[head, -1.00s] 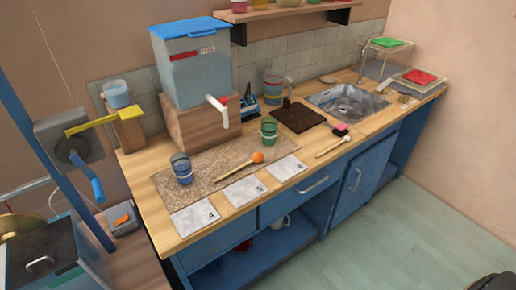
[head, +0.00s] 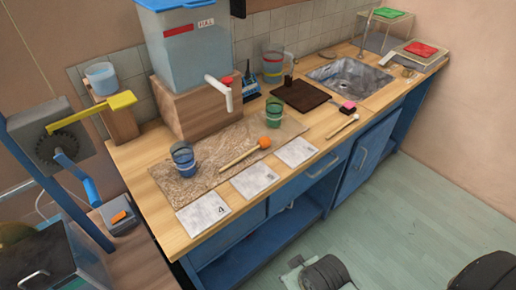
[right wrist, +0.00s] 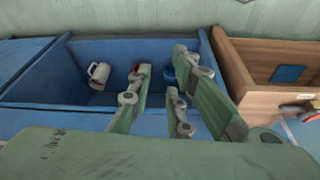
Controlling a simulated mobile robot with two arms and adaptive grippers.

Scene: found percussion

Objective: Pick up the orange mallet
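The orange mallet has a round orange head (head: 264,142) and a pale wooden handle (head: 238,156). It lies on the speckled brown mat (head: 205,175) on the counter, with its head toward the right, beside the green cups. Nothing touches or hides it. My right gripper (right wrist: 162,64) shows in the right wrist view, its greenish fingers apart with nothing between them. It faces the blue open shelf, and the mallet is not in that view. My left gripper is not in view.
Blue cups (head: 183,158), green cups (head: 274,112) and white cards (head: 203,212) lie around the mallet. A water tank (head: 185,60) stands behind. Another mallet with a pink head (head: 347,107) lies to the right. A white mug (right wrist: 98,74) sits in the shelf.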

